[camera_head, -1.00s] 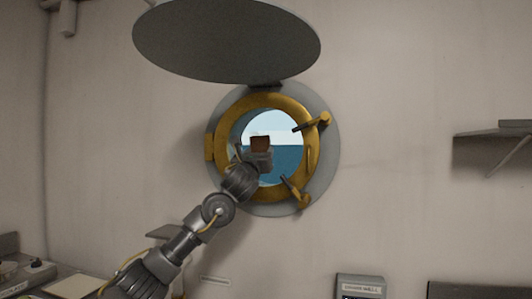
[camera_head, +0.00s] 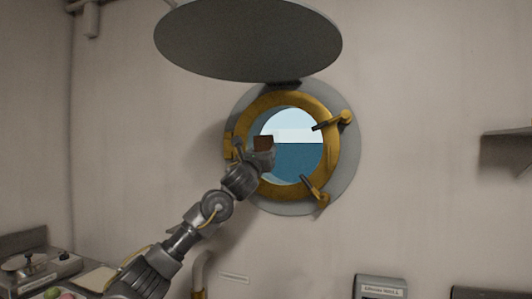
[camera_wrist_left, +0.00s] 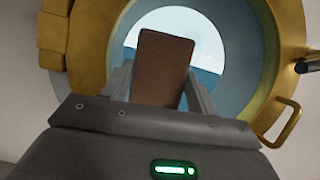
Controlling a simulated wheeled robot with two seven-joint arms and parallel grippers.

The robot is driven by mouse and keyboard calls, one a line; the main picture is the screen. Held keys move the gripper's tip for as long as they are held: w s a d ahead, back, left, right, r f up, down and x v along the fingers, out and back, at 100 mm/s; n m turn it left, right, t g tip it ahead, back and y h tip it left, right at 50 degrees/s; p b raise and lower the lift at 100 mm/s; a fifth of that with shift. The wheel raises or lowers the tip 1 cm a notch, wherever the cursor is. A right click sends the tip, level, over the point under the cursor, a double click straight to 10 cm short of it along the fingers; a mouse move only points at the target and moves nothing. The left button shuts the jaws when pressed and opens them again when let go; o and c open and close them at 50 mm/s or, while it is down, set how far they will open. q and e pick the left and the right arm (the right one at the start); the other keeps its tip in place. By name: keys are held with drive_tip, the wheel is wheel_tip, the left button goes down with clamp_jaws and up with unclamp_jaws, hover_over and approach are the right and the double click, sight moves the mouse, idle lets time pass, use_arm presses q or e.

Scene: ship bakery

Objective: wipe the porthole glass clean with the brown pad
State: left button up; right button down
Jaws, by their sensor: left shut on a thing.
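The porthole glass (camera_head: 300,155) shows sky and sea inside a brass ring (camera_head: 329,160) on a grey wall plate. My left gripper (camera_head: 262,150) is in front of the left part of the glass. It is shut on the brown pad (camera_head: 264,142), which stands up from the fingers. In the left wrist view the pad (camera_wrist_left: 162,70) is tilted slightly between the two fingers, with the glass (camera_wrist_left: 205,38) behind it. I cannot tell whether the pad touches the glass. My right gripper is out of view.
Brass clamps (camera_head: 333,121) stick out at the right side of the ring. A large grey round lid (camera_head: 248,40) hangs above the porthole. A shelf (camera_head: 510,133) is on the right wall. A scale (camera_head: 35,268) and a board (camera_head: 93,279) are at the lower left.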

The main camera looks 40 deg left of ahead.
sight(263, 141)
use_arm(q)
drive_tip(key=shift+r+p, duration=1.2)
drive_tip(key=shift+r, duration=0.35)
drive_tip(key=shift+d+f, duration=0.1)
drive_tip(key=shift+d, duration=0.05)
drive_tip(key=shift+w+d, duration=0.2)
drive_tip(key=shift+d, duration=0.25)
drive_tip(key=shift+w+d+b, duration=0.25)
drive_tip(key=shift+d, duration=0.45)
drive_tip(key=shift+w+d+b, duration=0.25)
drive_tip(key=shift+d, duration=0.4)
drive_tip(key=shift+d, duration=0.1)
